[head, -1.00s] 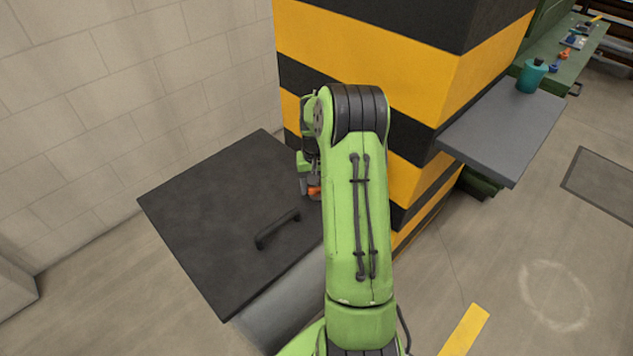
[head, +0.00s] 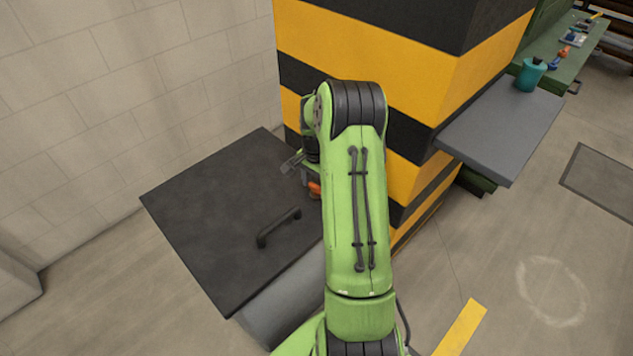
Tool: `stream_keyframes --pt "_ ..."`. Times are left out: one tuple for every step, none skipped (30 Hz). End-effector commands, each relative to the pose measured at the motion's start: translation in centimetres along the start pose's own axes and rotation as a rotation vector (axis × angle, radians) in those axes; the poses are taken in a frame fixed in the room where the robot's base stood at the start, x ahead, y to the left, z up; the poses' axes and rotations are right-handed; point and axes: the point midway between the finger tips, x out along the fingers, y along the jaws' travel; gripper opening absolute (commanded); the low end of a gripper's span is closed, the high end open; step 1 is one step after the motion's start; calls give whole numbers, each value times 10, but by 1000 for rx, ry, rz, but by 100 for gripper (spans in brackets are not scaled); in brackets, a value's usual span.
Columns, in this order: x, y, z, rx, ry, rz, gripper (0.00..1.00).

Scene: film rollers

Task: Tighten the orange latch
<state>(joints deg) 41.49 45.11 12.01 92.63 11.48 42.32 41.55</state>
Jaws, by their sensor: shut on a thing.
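The orange latch (head: 315,189) shows as a small orange patch at the right rear of the dark lid, close to the striped pillar. My green arm hides most of it. My gripper (head: 309,180) is at the latch and is shut on it. Only part of the gripper shows past the left side of my arm, with a grey piece of it sticking out to the left. The fingertips are mostly hidden.
The dark square lid (head: 200,225) with a black handle (head: 278,228) lies left of my arm. A yellow-black striped pillar (head: 400,50) stands behind. Block wall at left.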

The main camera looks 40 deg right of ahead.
Motion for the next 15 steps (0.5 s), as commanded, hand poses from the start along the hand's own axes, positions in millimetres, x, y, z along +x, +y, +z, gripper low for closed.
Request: stream_keyframes --pt "-1 0 0 15 1 -1 27" --pt "0 0 0 23 1 -1 27" --pt "0 0 0 33 1 -1 27" --pt "0 0 0 39 1 -1 27" --pt "0 0 0 44 1 -1 27" --pt "0 0 0 49 1 -1 27" --pt "0 0 0 52 1 -1 27" --pt "0 0 0 55 1 -1 27" --pt "0 0 0 58 1 -1 27" --pt "0 0 0 60 1 -1 27" --pt "0 0 0 61 1 -1 27" --pt "0 0 0 61 1 -1 27" --pt "0 0 0 61 1 -1 27" --pt "0 0 0 61 1 -1 27" --pt "0 0 0 61 1 -1 27"
